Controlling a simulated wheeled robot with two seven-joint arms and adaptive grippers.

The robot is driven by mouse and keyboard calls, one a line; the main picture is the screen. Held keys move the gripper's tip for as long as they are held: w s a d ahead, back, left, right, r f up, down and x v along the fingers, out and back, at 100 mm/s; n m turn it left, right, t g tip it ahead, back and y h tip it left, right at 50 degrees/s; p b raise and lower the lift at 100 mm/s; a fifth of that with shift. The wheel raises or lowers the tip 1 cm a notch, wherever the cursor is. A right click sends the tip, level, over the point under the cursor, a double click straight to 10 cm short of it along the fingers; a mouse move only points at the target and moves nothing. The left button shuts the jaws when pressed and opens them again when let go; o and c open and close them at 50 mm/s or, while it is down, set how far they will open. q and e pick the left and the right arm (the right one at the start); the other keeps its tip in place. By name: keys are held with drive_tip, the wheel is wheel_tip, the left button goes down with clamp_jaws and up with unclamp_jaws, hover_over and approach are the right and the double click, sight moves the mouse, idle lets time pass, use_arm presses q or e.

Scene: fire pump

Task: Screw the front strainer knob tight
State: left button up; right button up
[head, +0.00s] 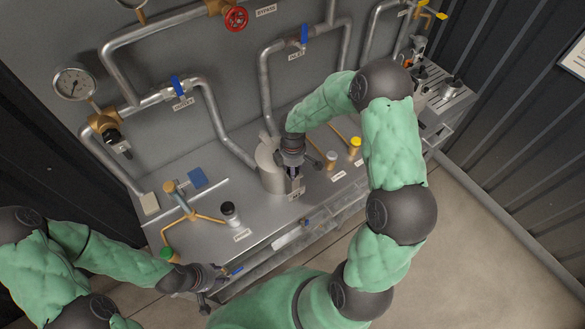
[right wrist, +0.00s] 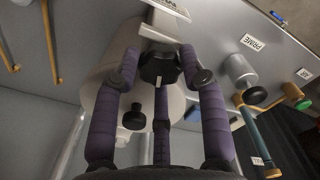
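The strainer (head: 268,168) is a pale grey cylinder on the bench, and its body fills the middle left of the right wrist view (right wrist: 103,88). A black knob (right wrist: 160,67) on it sits between the three fingertips of my right gripper (right wrist: 160,72). The fingers bend inward and appear to touch its sides. A second black knob (right wrist: 133,118) on the strainer is lower and outside the grip. In the head view my right gripper (head: 292,172) is at the strainer's front, hiding the knob. My left gripper (head: 215,285) is apart, fingers spread and empty, near the bench's front left edge.
A black-topped white knob (head: 231,212) and brass piping (head: 183,200) are left of the strainer. A yellow-capped fitting (head: 355,148) stands to its right. Grey pipes (head: 212,115) with blue-handled valves run behind. Open floor (head: 490,240) lies at the right.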

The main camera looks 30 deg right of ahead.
drive_tip(key=shift+w+f+m+b, duration=0.1)
drive_tip(key=shift+f+m+b, duration=0.1)
drive_tip(key=shift+m+b, duration=1.3)
drive_tip(key=shift+b, duration=0.15)
drive_tip(key=shift+r+m, duration=0.15)
drive_tip(key=shift+m, duration=0.15)
drive_tip(key=o, duration=1.1)
drive_tip(key=shift+a, duration=0.1)
drive_tip(key=shift+o, duration=0.2)
wheel_tip(320, 180, up, 12)
